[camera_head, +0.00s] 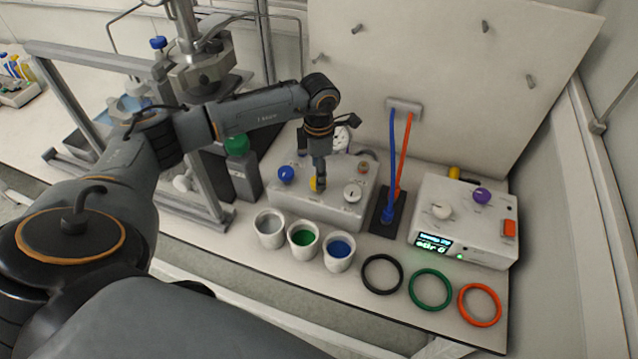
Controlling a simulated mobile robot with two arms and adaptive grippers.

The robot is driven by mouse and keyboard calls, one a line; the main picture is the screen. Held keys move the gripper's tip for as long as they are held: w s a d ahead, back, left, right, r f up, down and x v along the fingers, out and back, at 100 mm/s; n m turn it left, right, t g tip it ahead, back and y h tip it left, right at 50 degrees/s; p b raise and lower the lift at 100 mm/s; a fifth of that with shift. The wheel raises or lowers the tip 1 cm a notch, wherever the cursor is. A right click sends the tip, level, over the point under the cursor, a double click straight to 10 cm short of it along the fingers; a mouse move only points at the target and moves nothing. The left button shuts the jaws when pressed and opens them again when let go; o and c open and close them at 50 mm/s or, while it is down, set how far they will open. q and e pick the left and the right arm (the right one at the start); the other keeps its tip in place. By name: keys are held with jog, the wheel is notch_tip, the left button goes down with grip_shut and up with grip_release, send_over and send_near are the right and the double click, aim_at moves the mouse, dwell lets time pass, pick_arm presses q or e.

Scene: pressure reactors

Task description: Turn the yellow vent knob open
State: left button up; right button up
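The yellow vent knob (313,184) sits on the sloped face of a white control box (335,211), between a blue knob (286,174) and a white knob (352,192). My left gripper (319,184) points down at the yellow knob and covers much of it. Its fingers look close together at the knob, but whether they grip it or only touch it is too small to tell. The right gripper is not in view.
Three cups stand in front of the box, one with green (303,238) and one with blue contents (340,250). Black, green and orange rings (480,305) lie at the front right. A second box (464,221) stands right. A green-capped bottle (238,165) stands left.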

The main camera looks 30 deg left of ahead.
pick_arm(q)
notch_tip(320, 180, down, 3)
jog(key=shift+s+r+b, duration=0.1)
jog(key=shift+r+b, duration=0.05)
jog(key=shift+b, duration=0.4)
jog(key=shift+c, duration=0.2)
jog(key=c, duration=1.1)
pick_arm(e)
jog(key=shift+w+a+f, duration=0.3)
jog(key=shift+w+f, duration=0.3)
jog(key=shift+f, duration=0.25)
